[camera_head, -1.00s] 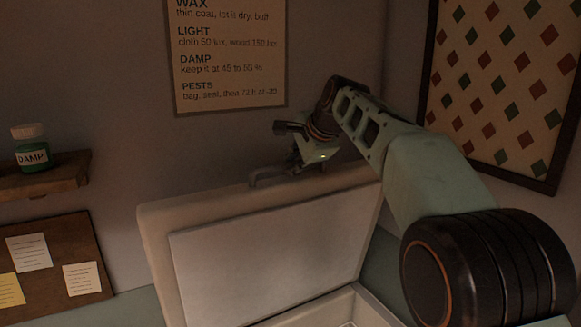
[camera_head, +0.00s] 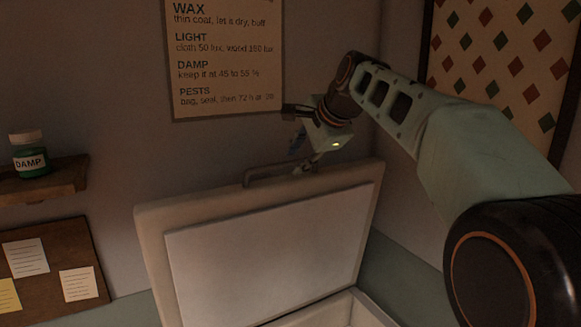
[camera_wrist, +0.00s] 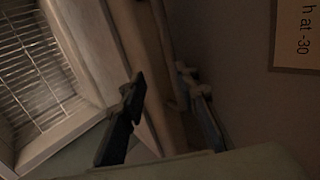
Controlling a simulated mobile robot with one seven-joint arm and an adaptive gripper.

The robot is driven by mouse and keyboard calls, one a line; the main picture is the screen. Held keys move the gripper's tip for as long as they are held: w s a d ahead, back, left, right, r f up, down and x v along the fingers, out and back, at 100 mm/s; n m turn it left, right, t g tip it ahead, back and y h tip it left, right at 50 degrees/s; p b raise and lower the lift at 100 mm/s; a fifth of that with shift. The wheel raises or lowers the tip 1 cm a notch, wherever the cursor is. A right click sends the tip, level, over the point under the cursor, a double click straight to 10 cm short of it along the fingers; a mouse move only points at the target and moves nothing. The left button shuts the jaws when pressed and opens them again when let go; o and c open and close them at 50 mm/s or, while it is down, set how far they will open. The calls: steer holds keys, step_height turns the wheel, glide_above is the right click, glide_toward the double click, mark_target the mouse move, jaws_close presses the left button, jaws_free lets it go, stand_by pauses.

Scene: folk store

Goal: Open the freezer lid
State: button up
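The freezer lid (camera_head: 265,250) stands raised, close to upright, with its pale inner panel facing me. Its handle (camera_head: 275,172) is a bar on the top edge. My gripper (camera_head: 305,165) is at the top edge, by the right end of the handle. In the wrist view my gripper (camera_wrist: 160,82) has its two dark fingers apart, one on each side of the lid's edge (camera_wrist: 140,45). The handle (camera_wrist: 168,75) runs close to the right finger; whether they touch is unclear. Nothing is clamped. The freezer body (camera_head: 345,308) shows below, and a wire grille (camera_wrist: 30,65) shows inside it.
The back wall with a paper notice (camera_head: 225,60) is close behind my gripper. A shelf (camera_head: 45,178) with a green jar (camera_head: 30,157) and a pinboard (camera_head: 55,262) are at left. A framed diamond pattern (camera_head: 500,55) hangs at right.

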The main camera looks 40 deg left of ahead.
steer(key=v, duration=0.5)
steer(key=shift+s+d+r, duration=0.1)
steer(key=shift+d+r, duration=0.05)
steer(key=shift+r, duration=0.15)
